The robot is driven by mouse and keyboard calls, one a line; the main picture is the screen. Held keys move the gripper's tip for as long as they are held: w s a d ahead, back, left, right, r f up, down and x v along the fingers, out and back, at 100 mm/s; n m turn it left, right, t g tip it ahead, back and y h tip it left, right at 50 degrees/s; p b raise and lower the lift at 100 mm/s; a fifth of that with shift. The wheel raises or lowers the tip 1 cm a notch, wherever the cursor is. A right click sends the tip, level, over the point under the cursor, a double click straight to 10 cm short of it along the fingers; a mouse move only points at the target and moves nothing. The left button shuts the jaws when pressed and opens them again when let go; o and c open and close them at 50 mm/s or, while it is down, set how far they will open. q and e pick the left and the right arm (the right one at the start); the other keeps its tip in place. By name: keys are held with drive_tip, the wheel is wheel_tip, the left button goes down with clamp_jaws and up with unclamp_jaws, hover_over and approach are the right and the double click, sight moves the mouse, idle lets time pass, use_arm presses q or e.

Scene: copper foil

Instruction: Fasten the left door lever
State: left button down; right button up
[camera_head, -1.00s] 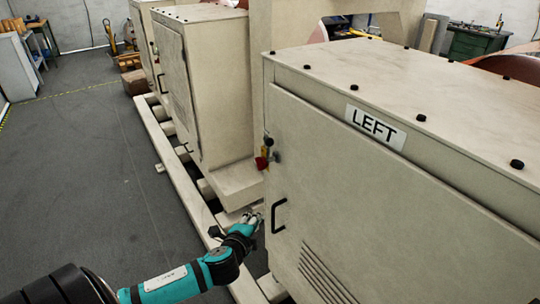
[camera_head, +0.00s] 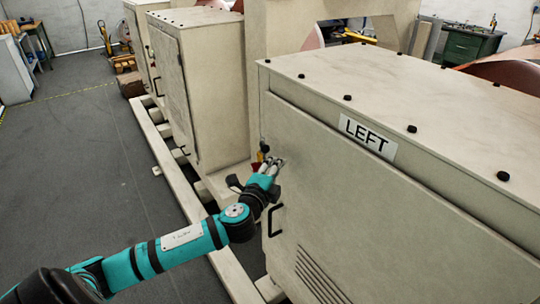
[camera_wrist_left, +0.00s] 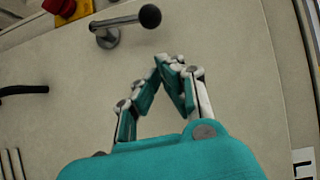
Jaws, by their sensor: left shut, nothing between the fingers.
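The left door lever (camera_wrist_left: 125,22) shows in the left wrist view as a metal rod on a round base with a black ball at its end. It is on the pale door (camera_head: 365,215) of the cabinet labelled LEFT (camera_head: 368,135). My left gripper (camera_head: 269,164) is beside the lever in the head view and partly hides it. In the wrist view the left gripper (camera_wrist_left: 170,62) is shut, its fingertips together and empty. The tips appear just below the lever, apart from it in the picture; contact and depth are unclear. My right gripper is not in view.
A red knob on a yellow base (camera_wrist_left: 66,8) sits close to the lever. A black door handle (camera_head: 275,220) and vent slots (camera_head: 318,275) are lower on the door. A pale frame rail (camera_head: 165,165) runs along the floor. The grey floor (camera_head: 80,180) at left is clear.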

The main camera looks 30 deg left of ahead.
sight(269, 149)
use_arm(q)
drive_tip(key=shift+w+a+f+p, duration=0.1)
drive_tip(key=shift+w+a, duration=0.15)
drive_tip(key=shift+a, duration=0.25)
drive_tip(key=shift+w+a+r+p, duration=0.1)
drive_tip(key=shift+w+a, duration=0.2)
drive_tip(key=shift+a, duration=0.2)
drive_tip(key=shift+w+a+f+p, duration=0.1)
drive_tip(key=shift+w+a, duration=0.15)
drive_tip(key=shift+a, duration=0.25)
drive_tip(key=shift+w+a+r+p, duration=0.35)
drive_tip(key=shift+a+r+p, duration=0.35)
drive_tip(key=shift+a, duration=0.1)
drive_tip(key=shift+a+f+n+g+p, duration=0.15)
drive_tip(key=shift+n+g+p, duration=0.15)
drive_tip(key=shift+n, duration=0.1)
drive_tip(key=shift+f, duration=0.1)
